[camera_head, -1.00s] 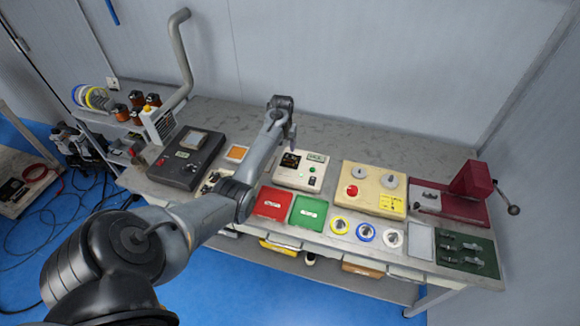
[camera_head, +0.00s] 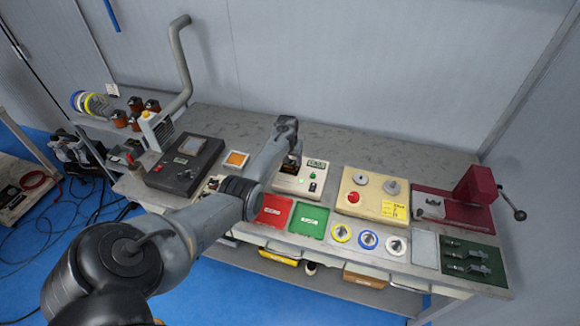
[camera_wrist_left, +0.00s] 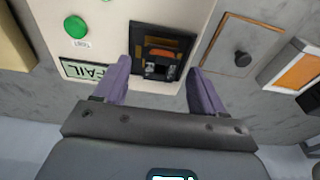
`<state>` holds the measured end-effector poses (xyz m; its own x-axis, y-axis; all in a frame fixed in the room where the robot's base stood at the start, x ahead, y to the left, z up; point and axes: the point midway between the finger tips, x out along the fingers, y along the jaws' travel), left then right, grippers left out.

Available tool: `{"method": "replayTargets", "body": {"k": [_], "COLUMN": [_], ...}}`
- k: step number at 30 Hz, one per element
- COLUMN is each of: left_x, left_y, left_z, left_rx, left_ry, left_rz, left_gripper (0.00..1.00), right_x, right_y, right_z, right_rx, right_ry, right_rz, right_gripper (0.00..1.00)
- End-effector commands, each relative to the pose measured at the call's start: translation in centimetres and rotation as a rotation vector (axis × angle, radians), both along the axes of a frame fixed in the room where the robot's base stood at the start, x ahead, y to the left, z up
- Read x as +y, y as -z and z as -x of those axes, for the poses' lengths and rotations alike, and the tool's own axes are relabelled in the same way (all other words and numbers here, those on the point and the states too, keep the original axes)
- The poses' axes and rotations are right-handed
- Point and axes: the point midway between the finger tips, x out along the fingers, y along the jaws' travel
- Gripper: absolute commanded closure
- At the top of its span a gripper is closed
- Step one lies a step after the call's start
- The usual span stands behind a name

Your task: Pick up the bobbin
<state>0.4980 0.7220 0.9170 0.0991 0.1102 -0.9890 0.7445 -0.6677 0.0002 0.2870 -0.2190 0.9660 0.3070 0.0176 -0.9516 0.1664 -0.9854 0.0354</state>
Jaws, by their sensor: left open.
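In the left wrist view, a black square recess (camera_wrist_left: 162,52) in a cream tester holds a dark part with an orange-brown band (camera_wrist_left: 162,53), which looks like the wound bobbin. My left gripper (camera_wrist_left: 160,72) is open, its two purple fingers on either side of the recess's near edge, with nothing between them. My right gripper is not in view.
A green button (camera_wrist_left: 75,27) and a FAIL display (camera_wrist_left: 84,70) are beside the recess. Red (camera_head: 272,211) and green (camera_head: 308,219) trays lie in front of the tester. A cream box with knobs (camera_head: 372,194) stands right, a dark grey unit (camera_head: 183,161) left.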

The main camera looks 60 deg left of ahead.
Motion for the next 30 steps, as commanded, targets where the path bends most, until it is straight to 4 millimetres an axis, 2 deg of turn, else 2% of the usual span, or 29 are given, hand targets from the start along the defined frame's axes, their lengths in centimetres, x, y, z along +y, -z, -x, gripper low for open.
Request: {"method": "replayTargets", "body": {"k": [1,5,14,27,30], "left_x": [0.1,0.3,0.3,0.3,0.3], "left_y": [0.8,1.7,1.9,1.9,1.9], "left_z": [-0.1,-0.2,-0.2,-0.2,-0.2], "left_rx": [0.000,-0.001,0.000,0.000,0.000], "left_ry": [-0.001,-0.001,0.000,0.000,0.000], "left_rz": [0.000,-0.001,-0.001,-0.001,-0.001], "left_gripper": [0.30,0.30,0.30,0.95,0.95], "right_x": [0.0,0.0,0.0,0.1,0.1], "right_y": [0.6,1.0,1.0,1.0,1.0], "right_z": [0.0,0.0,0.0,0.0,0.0], "right_rx": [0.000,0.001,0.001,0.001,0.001], "right_ry": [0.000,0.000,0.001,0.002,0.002], "right_rz": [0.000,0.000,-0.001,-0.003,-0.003], "right_gripper": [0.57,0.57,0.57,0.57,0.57]}}
